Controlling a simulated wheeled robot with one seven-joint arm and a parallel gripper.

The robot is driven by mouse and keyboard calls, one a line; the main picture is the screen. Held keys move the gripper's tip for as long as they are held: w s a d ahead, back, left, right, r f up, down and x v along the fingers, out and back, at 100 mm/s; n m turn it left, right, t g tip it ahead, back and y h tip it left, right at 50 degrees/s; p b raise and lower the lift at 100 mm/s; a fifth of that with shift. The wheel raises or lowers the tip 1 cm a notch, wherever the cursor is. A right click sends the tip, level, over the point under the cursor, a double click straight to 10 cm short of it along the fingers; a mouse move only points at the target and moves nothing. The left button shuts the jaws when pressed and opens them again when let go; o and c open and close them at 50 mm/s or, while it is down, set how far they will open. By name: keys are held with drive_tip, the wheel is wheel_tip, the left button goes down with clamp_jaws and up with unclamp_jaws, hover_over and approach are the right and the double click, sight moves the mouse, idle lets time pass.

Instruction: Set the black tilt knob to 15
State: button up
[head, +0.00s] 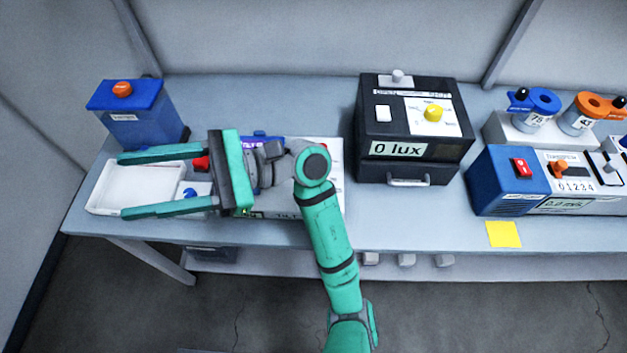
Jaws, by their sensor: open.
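My gripper (123,184) is open and empty, with its two green fingers pointing left, above the white tray. Its palm and my wrist cover much of a white device (330,190) on the left part of the bench. A red part (201,163), a blue knob (190,192) and a blue strip (262,141) of this area show around the gripper. A dark display with partly hidden lettering shows at the device's front edge. I cannot make out the black tilt knob or its setting; it may be hidden behind my gripper or wrist.
A white tray (105,190) lies at the bench's left end, before a blue box (130,118) with an orange knob. A black box (412,135) reading 0 lux stands centre. Right are a blue-and-white device (505,185), bottles and a yellow note (503,234).

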drive_tip(key=w+d+f+n+t+h, duration=0.2)
drive_tip(key=w+d+f+t+h, duration=0.15)
drive_tip(key=f+h, duration=0.2)
drive_tip(key=w+d+f+n+t+h, duration=0.1)
drive_tip(key=w+d+f+t+h, duration=0.15)
drive_tip(key=w+f+h, duration=0.35)
drive_tip(key=w+d+f+t+h, duration=0.2)
drive_tip(key=w+d+h, duration=0.15)
drive_tip(key=d, duration=0.65)
drive_tip(key=w+d+f+t+h, duration=0.1)
drive_tip(key=w+d+f+h, duration=0.2)
drive_tip(key=d, duration=0.6)
drive_tip(key=shift+n+h, duration=0.4)
drive_tip(key=shift+h, duration=0.1)
drive_tip(key=f, duration=0.6)
drive_tip(key=w+f, duration=0.1)
drive_tip(key=f, duration=0.2)
drive_tip(key=shift+a, duration=0.1)
drive_tip(key=shift+s+d+f, duration=0.1)
drive_tip(key=shift+d+f, duration=0.1)
drive_tip(key=shift+f, duration=0.05)
drive_tip(key=shift+a, duration=0.2)
drive_tip(key=shift+c, duration=0.9)
drive_tip(key=c, duration=0.9)
